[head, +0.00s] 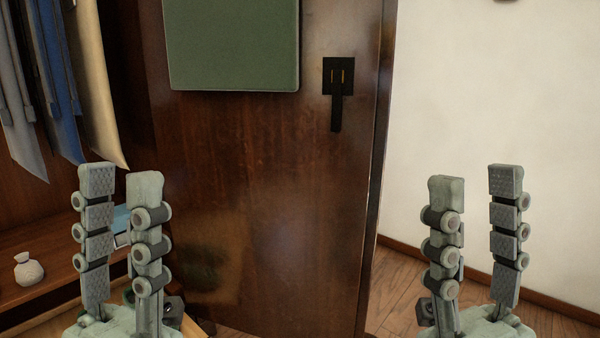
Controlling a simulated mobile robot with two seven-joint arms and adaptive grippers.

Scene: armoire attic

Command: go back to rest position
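My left gripper (121,178) stands upright at the lower left, in front of the open armoire. Its two fingers are apart with nothing between them. My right gripper (476,180) stands upright at the lower right, in front of the white wall and wood floor. Its fingers are also apart and empty. Both grippers point upward, and neither is seen touching anything.
A dark wooden armoire door (270,200) fills the middle, with a green panel (232,45) and a black latch (338,85). Hanging clothes (60,75) and a small white pouch (28,270) on a shelf (50,292) are at the left. A white wall (500,100) stands right.

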